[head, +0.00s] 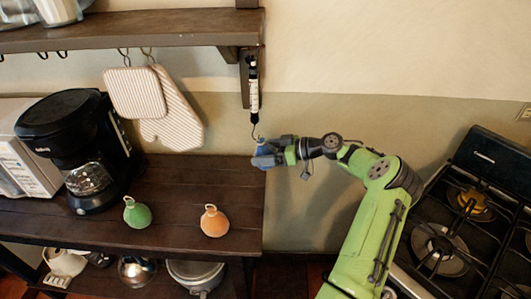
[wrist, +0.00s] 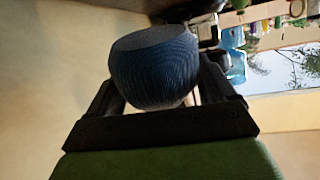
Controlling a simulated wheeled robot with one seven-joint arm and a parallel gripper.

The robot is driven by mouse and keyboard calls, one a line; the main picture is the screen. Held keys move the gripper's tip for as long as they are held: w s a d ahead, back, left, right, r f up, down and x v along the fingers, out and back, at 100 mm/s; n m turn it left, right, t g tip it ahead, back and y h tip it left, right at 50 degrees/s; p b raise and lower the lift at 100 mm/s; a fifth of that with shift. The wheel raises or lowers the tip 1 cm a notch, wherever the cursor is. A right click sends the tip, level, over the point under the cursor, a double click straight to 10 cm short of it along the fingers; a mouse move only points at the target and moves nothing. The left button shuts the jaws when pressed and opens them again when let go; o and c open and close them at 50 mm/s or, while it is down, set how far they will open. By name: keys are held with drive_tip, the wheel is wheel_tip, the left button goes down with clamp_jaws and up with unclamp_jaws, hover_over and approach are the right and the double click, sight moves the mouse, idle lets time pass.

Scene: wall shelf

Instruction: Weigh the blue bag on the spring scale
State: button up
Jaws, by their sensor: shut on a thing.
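The blue bag (wrist: 155,70) fills the middle of the wrist view, held between the two dark fingers. In the head view the blue bag (head: 263,150) shows only in part, at the end of my gripper (head: 268,155), which is shut on it. The spring scale (head: 254,88) hangs from the end of the wall shelf, white and black, with a hook (head: 255,130) at its lower end. The bag is right below the hook. I cannot tell whether the bag's loop is on the hook or touching it.
A green bag (head: 137,214) and an orange bag (head: 214,222) stand on the wooden counter (head: 180,185). A coffee maker (head: 85,145) is at the left. Oven mitts (head: 165,105) hang under the wall shelf (head: 130,31). A stove (head: 465,215) is at the right.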

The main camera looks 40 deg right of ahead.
drive_tip(key=shift+w+a+f+b, duration=0.2)
drive_tip(key=shift+a+f+b, duration=0.05)
drive_tip(key=shift+f+b, duration=0.15)
drive_tip(key=shift+a+f+b, duration=0.1)
drive_tip(key=shift+f+b, duration=0.5)
drive_tip(key=shift+r, duration=0.1)
drive_tip(key=o, duration=1.1)
drive_tip(key=p+v, duration=0.3)
drive_tip(key=v, duration=1.2)
drive_tip(key=shift+s, duration=0.3)
